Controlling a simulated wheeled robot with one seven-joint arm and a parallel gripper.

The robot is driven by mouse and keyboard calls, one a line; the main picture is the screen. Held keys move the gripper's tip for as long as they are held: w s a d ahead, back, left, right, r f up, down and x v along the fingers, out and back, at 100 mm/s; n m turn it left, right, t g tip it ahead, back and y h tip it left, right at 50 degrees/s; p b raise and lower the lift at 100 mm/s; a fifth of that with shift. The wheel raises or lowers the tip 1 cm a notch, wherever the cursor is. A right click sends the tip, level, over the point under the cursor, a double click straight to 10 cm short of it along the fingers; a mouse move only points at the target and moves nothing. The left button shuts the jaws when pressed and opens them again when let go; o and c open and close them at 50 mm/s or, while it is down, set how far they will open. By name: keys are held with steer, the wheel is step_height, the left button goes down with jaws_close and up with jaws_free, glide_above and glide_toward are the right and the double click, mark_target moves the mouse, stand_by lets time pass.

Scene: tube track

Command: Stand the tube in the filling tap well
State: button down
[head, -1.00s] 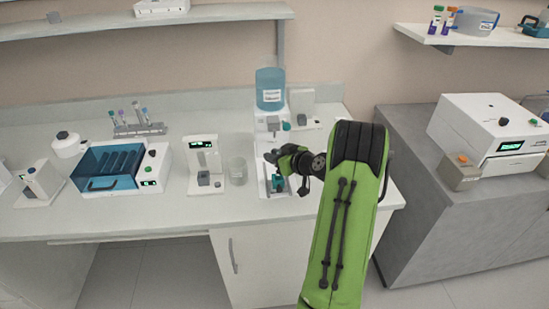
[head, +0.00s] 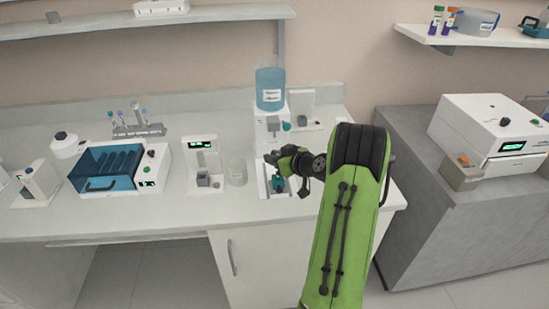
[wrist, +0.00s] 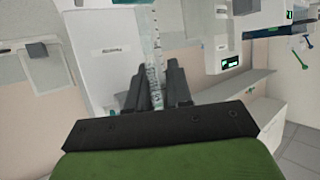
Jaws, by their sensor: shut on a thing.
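The filling tap is the white stand (head: 262,130) under a blue-filled bottle (head: 270,90), on the right part of the bench. My gripper (head: 272,165) is in front of this stand, above its base (head: 265,190). The well is hidden or too small to make out behind my gripper and a teal part (head: 277,184) just below it. In the wrist view my gripper (wrist: 155,85) is shut on a clear tube (wrist: 154,72) with graduation marks. The tube's far end runs out of the top of that view. Whether it touches the stand cannot be told.
Left of the stand are a glass beaker (head: 238,173) and a white device with a green display (head: 204,165). Further left stand a blue-lidded machine (head: 115,170) and a tube rack (head: 138,130). A small white device (head: 302,108) stands behind right.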

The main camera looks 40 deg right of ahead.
steer(key=shift+f+b, duration=1.25)
steer(key=shift+b, duration=0.65)
steer(key=c, duration=0.9)
jaws_free()
steer(key=shift+c, duration=0.2)
steer(key=v, duration=1.5)
steer(key=shift+s+r, duration=0.2)
steer(key=shift+s, duration=0.1)
